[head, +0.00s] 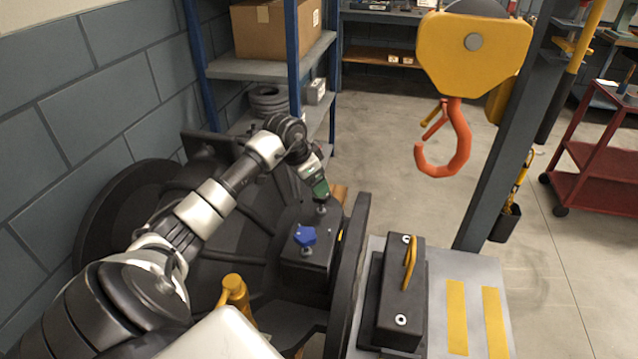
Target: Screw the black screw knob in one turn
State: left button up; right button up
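My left arm reaches in from the left, and my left gripper (321,196) points down at the far end of the dark casing block (306,262). A small dark knob-like part (321,210) shows just below its tip; this appears to be the black screw knob. The gripper covers most of it. Whether the fingers are closed on it is too small to tell. A blue star-shaped knob (305,236) stands on the same block, nearer the camera and apart from the gripper. My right gripper is not in view.
A large dark round casing (130,215) stands against the wall. At right, a black block with a yellow handle (409,265) sits on a grey stand (475,270). An orange hook (461,140) hangs from a yellow hoist block (440,60). Shelving (255,68) stands behind.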

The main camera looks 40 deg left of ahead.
aim_at(324, 200)
pick_arm(q)
jog(key=x, duration=0.4)
jog(key=shift+w+a+f, duration=0.1)
jog(key=shift+w+f, duration=0.05)
jog(key=shift+f, duration=0.05)
jog(key=shift+w+f, duration=0.15)
jog(key=shift+f, duration=0.3)
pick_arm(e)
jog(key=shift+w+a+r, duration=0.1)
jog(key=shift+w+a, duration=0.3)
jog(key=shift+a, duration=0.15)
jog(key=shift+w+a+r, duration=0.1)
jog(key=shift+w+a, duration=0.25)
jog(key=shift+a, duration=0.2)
pick_arm(q)
jog(key=c, duration=0.9)
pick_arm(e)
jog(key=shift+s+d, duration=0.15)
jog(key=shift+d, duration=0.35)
